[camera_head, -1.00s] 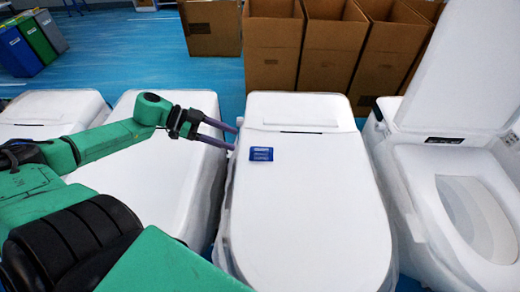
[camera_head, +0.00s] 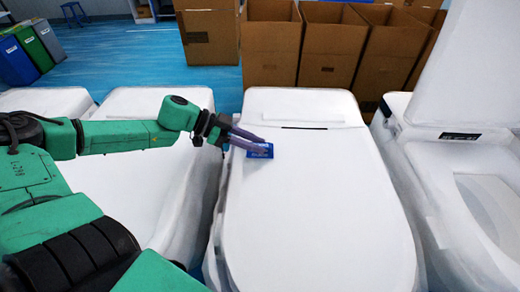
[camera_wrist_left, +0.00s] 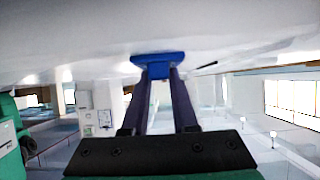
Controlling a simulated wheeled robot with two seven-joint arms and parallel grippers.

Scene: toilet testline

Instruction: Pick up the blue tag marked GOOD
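The blue tag (camera_head: 262,154) lies on the lid of the middle white toilet (camera_head: 310,200), near its back left; its print cannot be read here. My left gripper (camera_head: 264,146) has its two purple fingers over the tag, partly covering it, with a gap between the fingers. In the left wrist view the tag (camera_wrist_left: 157,59) is at the ends of the spread fingers (camera_wrist_left: 158,74), with a blue part showing between them. Whether the fingers touch it cannot be told. My right gripper is not in view.
Open cardboard boxes (camera_head: 335,50) stand behind the toilets. A toilet with a raised lid (camera_head: 480,70) is at the right. More white lids (camera_head: 155,180) lie under my left arm. Coloured bins (camera_head: 35,45) stand at the far left.

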